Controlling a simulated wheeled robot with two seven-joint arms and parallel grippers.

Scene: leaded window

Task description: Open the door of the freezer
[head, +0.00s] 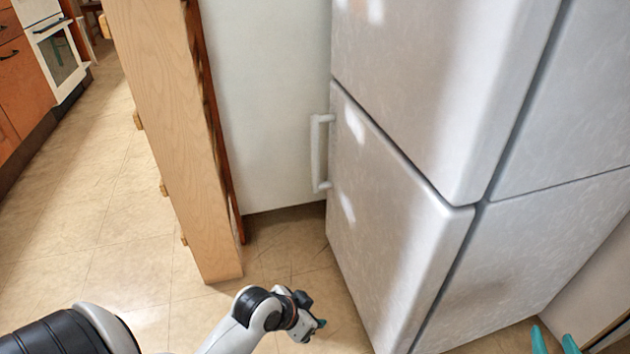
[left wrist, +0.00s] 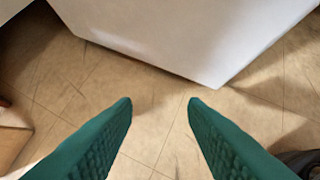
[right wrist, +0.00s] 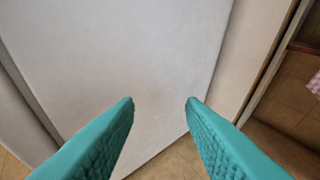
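The tall white fridge-freezer stands at the right of the head view, with an upper door (head: 425,80) and a lower door (head: 385,225). Both look closed. A white vertical handle (head: 316,155) sits at the left edge of the lower door, near its top. My left gripper (head: 321,324) is low over the floor, below and apart from the handle. It is open and empty, with a white panel's lower edge beyond its fingers in the left wrist view. My right gripper (head: 555,343) is at the bottom right, open and empty, facing a pale panel in the right wrist view.
A wooden panel (head: 165,110) stands left of the fridge-freezer, with a pale wall (head: 268,110) behind the gap. Tiled floor (head: 90,225) is clear on the left. Orange cabinets (head: 22,85) and a white oven (head: 55,45) stand at the far left.

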